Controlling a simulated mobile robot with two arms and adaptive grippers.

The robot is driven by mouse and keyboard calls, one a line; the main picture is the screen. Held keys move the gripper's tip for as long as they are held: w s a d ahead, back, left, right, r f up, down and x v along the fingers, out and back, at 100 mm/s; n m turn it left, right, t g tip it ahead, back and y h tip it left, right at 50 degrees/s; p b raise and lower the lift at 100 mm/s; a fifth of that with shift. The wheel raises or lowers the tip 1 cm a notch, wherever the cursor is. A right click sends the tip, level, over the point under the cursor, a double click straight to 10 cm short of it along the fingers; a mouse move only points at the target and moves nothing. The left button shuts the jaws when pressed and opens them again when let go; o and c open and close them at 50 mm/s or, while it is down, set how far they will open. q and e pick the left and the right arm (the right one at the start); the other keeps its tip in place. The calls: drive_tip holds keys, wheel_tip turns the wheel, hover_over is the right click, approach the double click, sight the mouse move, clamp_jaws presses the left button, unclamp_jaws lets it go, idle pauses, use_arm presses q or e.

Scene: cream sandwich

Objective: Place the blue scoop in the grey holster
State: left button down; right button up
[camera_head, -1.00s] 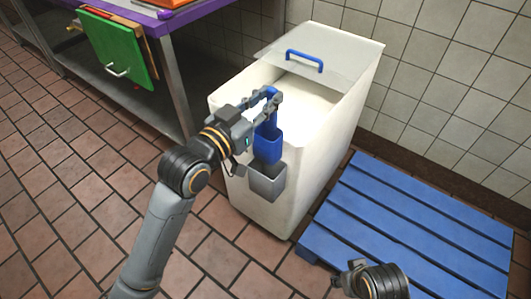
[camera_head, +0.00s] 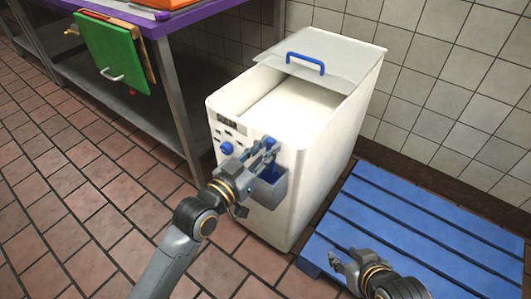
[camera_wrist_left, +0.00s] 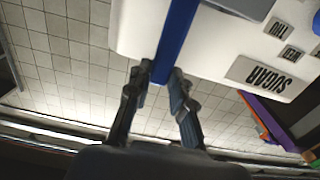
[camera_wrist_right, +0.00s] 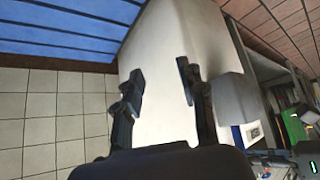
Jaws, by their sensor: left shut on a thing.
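The blue scoop (camera_head: 272,172) is on the front of the white bin, its lower part hidden inside the grey holster (camera_head: 268,192). My left gripper (camera_head: 266,148) is shut on the scoop's handle, just above the holster. In the left wrist view the blue handle (camera_wrist_left: 178,35) runs up between the two fingertips. I cannot tell whether the scoop touches the holster's bottom. My right gripper (camera_head: 343,262) is open and empty, low over the blue pallet's near left corner. In the right wrist view the grey holster (camera_wrist_right: 236,100) shows to the right of the fingers.
The white bin (camera_head: 310,190) carries printed labels, a round blue part (camera_head: 227,148) on its front, and a clear lid (camera_head: 335,52) with a blue handle. A blue pallet (camera_head: 420,225) lies right of it. A purple-edged table (camera_head: 160,28) with a green board (camera_head: 110,52) stands left.

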use_arm(q)
drive_tip(key=shift+f, duration=0.3)
use_arm(e)
drive_tip(key=shift+w+a+r+t, duration=0.2)
drive_tip(key=shift+w+r+t, duration=0.15)
drive_tip(key=shift+w, duration=0.2)
use_arm(q)
drive_tip(key=shift+f, duration=0.1)
use_arm(e)
drive_tip(key=shift+w, duration=0.1)
use_arm(q)
drive_tip(key=c, duration=1.2)
unclamp_jaws()
use_arm(e)
drive_tip(key=shift+w+r, duration=0.1)
